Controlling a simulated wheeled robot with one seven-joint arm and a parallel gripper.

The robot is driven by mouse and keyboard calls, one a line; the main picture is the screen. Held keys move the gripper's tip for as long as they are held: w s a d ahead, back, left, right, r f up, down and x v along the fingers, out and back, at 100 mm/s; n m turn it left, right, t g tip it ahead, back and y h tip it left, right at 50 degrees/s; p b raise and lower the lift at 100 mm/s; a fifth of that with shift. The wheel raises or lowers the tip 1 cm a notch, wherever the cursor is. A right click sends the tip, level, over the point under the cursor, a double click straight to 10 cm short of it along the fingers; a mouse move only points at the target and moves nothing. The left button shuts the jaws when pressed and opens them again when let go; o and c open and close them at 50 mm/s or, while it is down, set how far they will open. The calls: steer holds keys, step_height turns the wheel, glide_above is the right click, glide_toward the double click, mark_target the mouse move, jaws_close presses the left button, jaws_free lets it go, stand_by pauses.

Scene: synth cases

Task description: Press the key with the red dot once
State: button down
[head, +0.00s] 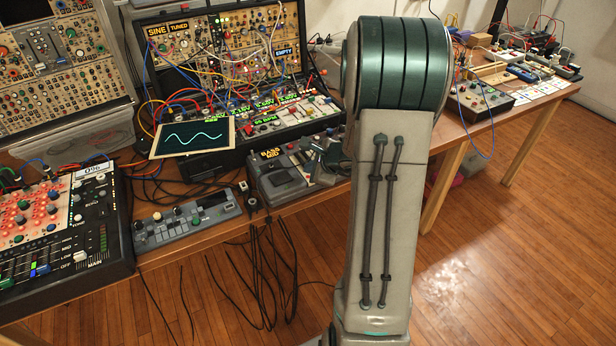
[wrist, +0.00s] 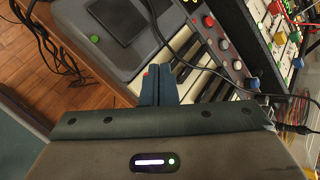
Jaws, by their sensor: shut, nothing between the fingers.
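A small keyboard (wrist: 188,58) with white and dark keys shows in the wrist view, along the side of a grey device. A small bit of red (wrist: 146,72) shows at the left edge of my gripper (wrist: 159,74); it looks like part of the red dot, and its key is mostly hidden behind the fingers. The fingers are shut and empty, with their tips over the keys near the grey device. I cannot tell whether they touch a key. In the head view my arm partly covers the keyboard, and the dot cannot be made out.
The grey device (wrist: 118,28) with a dark pad lies left of the keys. Knobs and a dark cable (wrist: 205,68) lie to the right. In the head view, a tablet with a wave (head: 194,137) and cabled synth modules (head: 225,50) crowd the table behind.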

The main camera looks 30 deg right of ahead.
steer(key=shift+f, duration=0.15)
steer(key=shift+f+b, duration=0.35)
steer(key=shift+b, duration=0.35)
steer(key=shift+f+b, duration=0.3)
steer(key=shift+b, duration=0.15)
steer(key=shift+s+f+b, duration=0.3)
steer(key=shift+f+b, duration=0.25)
steer(key=shift+f, duration=0.15)
stand_by(0.9)
steer(key=shift+r, duration=0.1)
steer(key=shift+w+r+p, duration=0.25)
steer(key=shift+r+p, duration=0.35)
steer(key=shift+r, duration=0.4)
